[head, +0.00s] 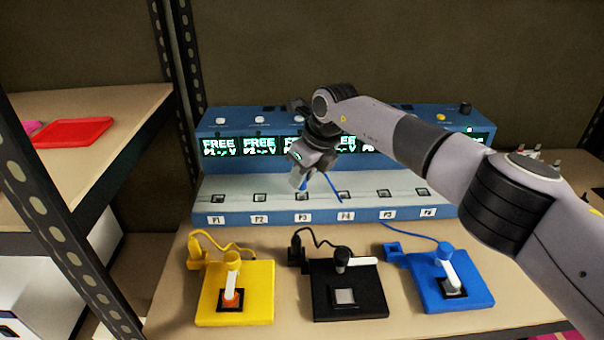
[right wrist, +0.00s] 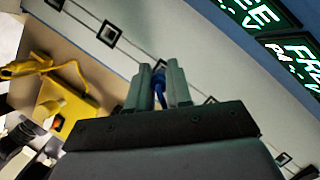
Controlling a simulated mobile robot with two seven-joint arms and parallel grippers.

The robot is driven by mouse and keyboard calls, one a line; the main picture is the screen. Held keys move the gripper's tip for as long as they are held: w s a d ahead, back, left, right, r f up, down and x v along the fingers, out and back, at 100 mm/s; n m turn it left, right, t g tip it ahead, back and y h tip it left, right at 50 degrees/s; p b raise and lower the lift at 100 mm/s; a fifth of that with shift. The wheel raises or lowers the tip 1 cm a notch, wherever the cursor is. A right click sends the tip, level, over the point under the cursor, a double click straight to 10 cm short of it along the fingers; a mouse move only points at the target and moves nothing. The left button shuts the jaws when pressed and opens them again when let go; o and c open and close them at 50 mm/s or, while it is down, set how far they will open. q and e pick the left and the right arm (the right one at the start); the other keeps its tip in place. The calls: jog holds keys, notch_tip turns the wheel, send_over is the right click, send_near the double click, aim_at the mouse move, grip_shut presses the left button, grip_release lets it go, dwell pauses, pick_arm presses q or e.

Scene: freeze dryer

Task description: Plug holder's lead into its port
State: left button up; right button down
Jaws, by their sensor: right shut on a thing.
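My right gripper (head: 300,178) is shut on the blue plug (head: 303,188) of the blue holder's lead, over the port row at label P3. In the right wrist view the blue plug (right wrist: 159,88) shows between the fingertips (right wrist: 158,85), close to a square port. I cannot tell whether it touches or enters the port. The blue holder (head: 476,288) lies at the front right of the bench, and its blue lead (head: 410,234) runs up behind my arm towards the gripper. The blue plug stand (head: 394,249) beside it is empty. My left gripper is not in view.
The port unit (head: 240,190) has a row of ports and displays; the readable ones say FREE. A yellow holder (head: 255,300) and a black holder (head: 370,300) lie in front, with their yellow plug (head: 195,250) and black plug (head: 296,246) beside them. A shelf (head: 110,105) stands left.

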jog(key=shift+f+b, duration=0.85)
jog(key=shift+f, duration=0.4)
jog(key=c, duration=1)
grip_release()
jog(key=shift+o, duration=0.2)
